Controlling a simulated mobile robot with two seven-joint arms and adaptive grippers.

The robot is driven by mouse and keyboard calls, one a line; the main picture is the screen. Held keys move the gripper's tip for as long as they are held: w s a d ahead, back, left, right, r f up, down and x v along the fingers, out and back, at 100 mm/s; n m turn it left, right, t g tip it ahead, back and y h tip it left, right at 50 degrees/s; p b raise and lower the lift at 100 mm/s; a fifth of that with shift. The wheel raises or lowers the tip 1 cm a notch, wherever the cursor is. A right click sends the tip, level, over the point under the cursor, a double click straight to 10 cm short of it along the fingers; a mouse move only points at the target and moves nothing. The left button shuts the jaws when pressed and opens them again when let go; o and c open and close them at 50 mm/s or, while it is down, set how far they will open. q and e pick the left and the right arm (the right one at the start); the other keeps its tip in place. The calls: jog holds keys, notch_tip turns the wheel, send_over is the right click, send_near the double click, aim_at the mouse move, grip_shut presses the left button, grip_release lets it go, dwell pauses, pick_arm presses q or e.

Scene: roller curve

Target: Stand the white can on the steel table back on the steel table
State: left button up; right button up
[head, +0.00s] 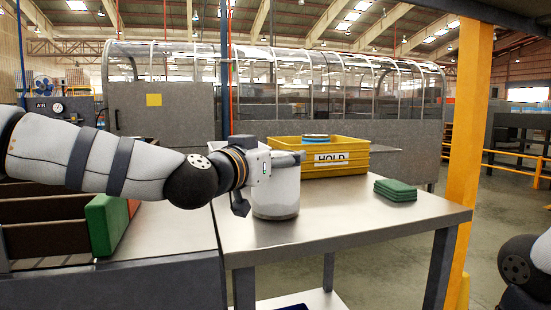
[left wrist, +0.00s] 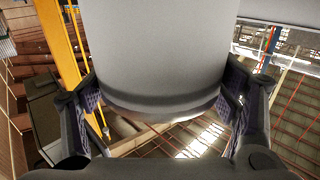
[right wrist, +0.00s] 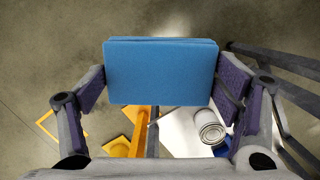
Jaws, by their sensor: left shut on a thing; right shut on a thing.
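The white can (head: 276,192) looks upright over the near left part of the steel table (head: 345,222); I cannot tell whether its base touches the top. My left gripper (head: 266,168) is around it from the left and hides its upper part. In the left wrist view, the can (left wrist: 165,50) fills the space between the fingers of the left gripper (left wrist: 162,95). My right gripper (right wrist: 160,92) is shut on a blue pad (right wrist: 160,72), seen in the right wrist view. A white can (right wrist: 210,128) also shows small below it there.
A yellow HOLD bin (head: 350,167) stands behind the can, and a stack of green pads (head: 395,190) lies to its right. A yellow post (head: 468,130) rises beside the table's right end. The table's front right is clear. A green block (head: 106,224) stands at left.

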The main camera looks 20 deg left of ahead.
pick_arm(q)
jog(key=shift+f, duration=0.2)
pick_arm(e)
jog(key=shift+f, duration=0.1)
pick_arm(q)
jog(key=o, duration=1.8)
jog(key=shift+f, duration=0.15)
jog(key=shift+r, duration=0.25)
jog(key=s, duration=0.2)
jog(key=s+p, duration=0.1)
jog(key=shift+s+a+r, duration=0.2)
jog(key=shift+a+r, duration=0.1)
pick_arm(e)
notch_tip(320, 180, up, 3)
jog(key=shift+w+f+t, duration=0.1)
jog(key=shift+f+t, duration=0.1)
jog(key=shift+t, duration=0.1)
jog(key=shift+f, duration=0.2)
pick_arm(q)
jog(key=s, duration=0.2)
jog(key=s+a, duration=0.1)
jog(key=s, duration=0.2)
jog(key=s+f, duration=0.1)
jog(key=s, duration=0.2)
jog(key=shift+s+a, duration=0.15)
jog(key=shift+a, duration=0.15)
pick_arm(e)
jog(key=shift+f, duration=0.1)
